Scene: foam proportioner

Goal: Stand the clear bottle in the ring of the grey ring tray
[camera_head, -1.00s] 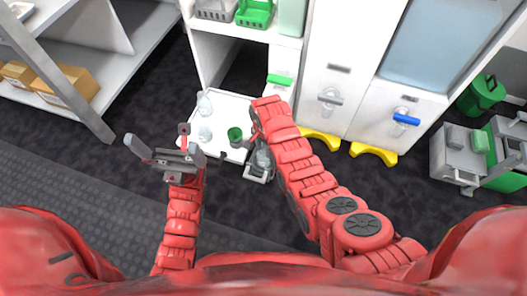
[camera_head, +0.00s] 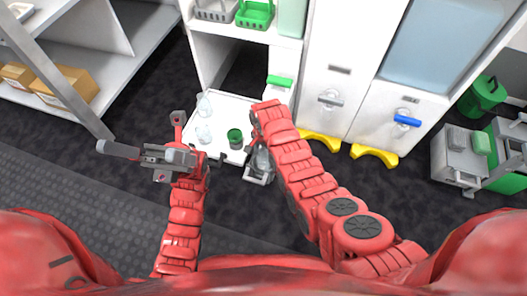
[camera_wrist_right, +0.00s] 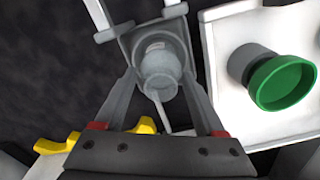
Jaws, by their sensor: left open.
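A clear bottle (camera_head: 204,105) stands at the back left of a white surface (camera_head: 232,103). My left gripper (camera_head: 140,146) is open and empty, to the left of the white surface. My right gripper (camera_wrist_right: 160,78) is beside the right edge of that surface. Its fingers straddle a clear, necked vessel (camera_wrist_right: 162,62) with a thin spout, set against a grey squarish piece that may be the ring tray (camera_wrist_right: 128,38). I cannot tell whether the fingers touch the vessel.
A green-rimmed cup (camera_head: 235,137) stands on the white surface, close to my right gripper; it also shows in the wrist view (camera_wrist_right: 283,82). White cabinets (camera_head: 345,70) rise behind, with yellow feet (camera_head: 373,153) on the floor. The floor in front is clear.

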